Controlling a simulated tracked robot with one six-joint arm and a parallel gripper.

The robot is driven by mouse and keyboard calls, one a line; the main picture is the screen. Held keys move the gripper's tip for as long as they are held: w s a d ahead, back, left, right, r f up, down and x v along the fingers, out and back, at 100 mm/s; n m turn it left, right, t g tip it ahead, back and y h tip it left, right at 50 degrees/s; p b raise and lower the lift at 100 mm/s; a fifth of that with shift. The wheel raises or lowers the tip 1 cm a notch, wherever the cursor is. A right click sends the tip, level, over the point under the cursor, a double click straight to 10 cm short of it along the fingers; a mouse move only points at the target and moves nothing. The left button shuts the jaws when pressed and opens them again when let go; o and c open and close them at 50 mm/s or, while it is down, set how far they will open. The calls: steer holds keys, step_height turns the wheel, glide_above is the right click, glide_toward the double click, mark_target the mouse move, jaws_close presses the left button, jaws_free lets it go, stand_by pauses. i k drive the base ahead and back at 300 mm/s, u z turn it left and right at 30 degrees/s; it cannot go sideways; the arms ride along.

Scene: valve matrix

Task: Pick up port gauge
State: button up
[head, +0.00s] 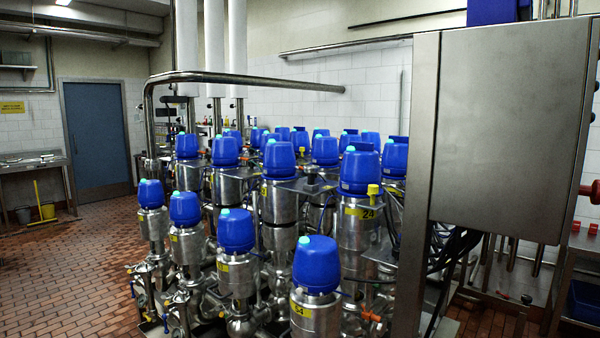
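I cannot make out a port gauge for certain in the head view. A matrix of steel valves with blue caps (316,264) fills the middle. A small yellow piece (373,190) sits beside the cap of the valve labelled 24 (358,226); I cannot tell what it is. A red part (591,190) is cut off by the right edge, also not identifiable. My gripper is not in view.
A large steel cabinet (510,130) on a post blocks the right side. A steel pipe rail (245,77) runs above the valves.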

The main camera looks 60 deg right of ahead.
mark_target(310, 170)
steer(key=z, duration=0.3)
steer(key=i, duration=0.7)
steer(key=z, duration=0.7)
steer(key=i, duration=0.75)
steer(key=z, duration=0.45)
